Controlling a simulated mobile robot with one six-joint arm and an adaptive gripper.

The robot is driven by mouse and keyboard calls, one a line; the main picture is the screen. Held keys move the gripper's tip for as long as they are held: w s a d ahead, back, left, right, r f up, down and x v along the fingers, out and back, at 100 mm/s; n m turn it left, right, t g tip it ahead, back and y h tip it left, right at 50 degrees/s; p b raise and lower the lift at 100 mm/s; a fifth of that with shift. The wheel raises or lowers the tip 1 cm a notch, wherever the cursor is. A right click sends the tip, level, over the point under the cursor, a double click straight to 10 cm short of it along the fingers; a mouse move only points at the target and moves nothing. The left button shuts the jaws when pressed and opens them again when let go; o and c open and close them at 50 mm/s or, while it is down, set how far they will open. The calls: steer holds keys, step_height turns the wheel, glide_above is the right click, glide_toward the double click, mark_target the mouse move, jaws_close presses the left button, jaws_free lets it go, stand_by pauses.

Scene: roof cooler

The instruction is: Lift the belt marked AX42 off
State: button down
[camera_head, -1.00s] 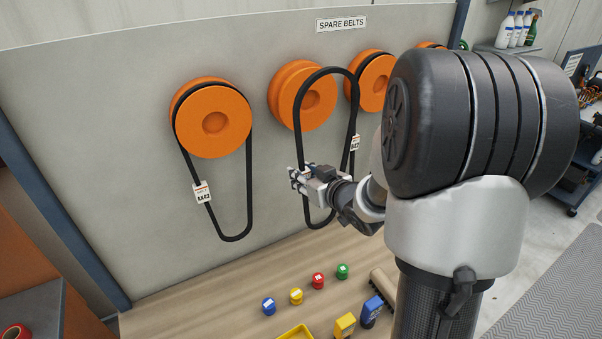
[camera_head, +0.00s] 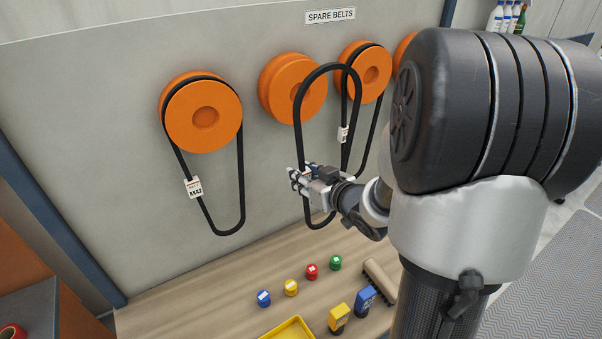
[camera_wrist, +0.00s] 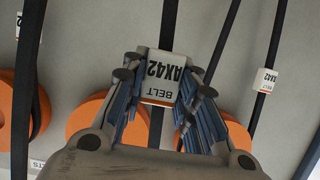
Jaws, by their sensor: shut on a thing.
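My gripper (camera_head: 300,182) is shut on a black belt (camera_head: 299,130) at its white tag (camera_wrist: 163,70). The tag reads BELT AX42, upside down in the wrist view, between the fingers (camera_wrist: 155,95). The belt's loop stands up from the gripper, and its top lies right of the middle of the second orange pulley (camera_head: 290,88), in front of it. The loop looks clear of this pulley, apart from the wall. The lower end of the loop hangs below the gripper.
A tagged belt (camera_head: 241,175) hangs on the left pulley (camera_head: 204,117). Another tagged belt (camera_head: 384,105) hangs on the third pulley (camera_head: 371,70), close behind the held loop. These tags are too small to read surely. Jars, bottles and a yellow tray (camera_head: 290,330) stand on the bench below.

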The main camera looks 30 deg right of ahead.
steer(key=shift+s+r, duration=0.15)
steer(key=shift+s, duration=1.5)
